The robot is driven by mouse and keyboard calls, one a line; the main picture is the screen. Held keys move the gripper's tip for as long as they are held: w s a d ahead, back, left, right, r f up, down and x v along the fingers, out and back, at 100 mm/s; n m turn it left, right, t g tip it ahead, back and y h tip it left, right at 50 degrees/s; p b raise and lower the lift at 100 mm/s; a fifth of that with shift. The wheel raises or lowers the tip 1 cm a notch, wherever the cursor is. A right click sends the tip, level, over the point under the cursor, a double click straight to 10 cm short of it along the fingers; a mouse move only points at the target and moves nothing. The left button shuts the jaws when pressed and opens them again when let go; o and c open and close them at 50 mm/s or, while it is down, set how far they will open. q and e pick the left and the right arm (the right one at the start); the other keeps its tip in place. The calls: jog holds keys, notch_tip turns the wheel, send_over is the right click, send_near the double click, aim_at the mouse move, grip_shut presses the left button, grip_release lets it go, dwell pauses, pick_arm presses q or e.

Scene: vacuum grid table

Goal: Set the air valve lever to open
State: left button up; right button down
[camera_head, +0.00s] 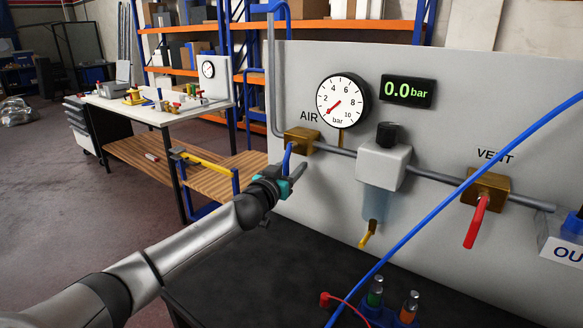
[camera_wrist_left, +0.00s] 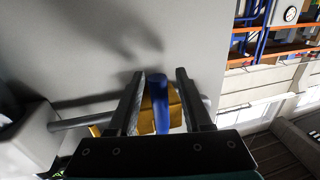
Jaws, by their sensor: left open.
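The brass air valve (camera_head: 301,141) sits on the grey pipe under the AIR label. Its blue lever (camera_head: 288,158) points down, tilted slightly left. My left gripper (camera_head: 297,172) is at the lever's lower end. Whether a finger touches the lever I cannot tell. My right gripper is not in view.
The round gauge (camera_head: 342,101) points near zero, and the display (camera_head: 408,91) reads 0.0 bar. A white filter unit (camera_head: 383,163) and a vent valve with a red lever (camera_head: 475,222) are to the right. A blue hose (camera_head: 440,196) crosses in front of the panel.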

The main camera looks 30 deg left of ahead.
pick_arm(q)
grip_shut()
dwell(1.4)
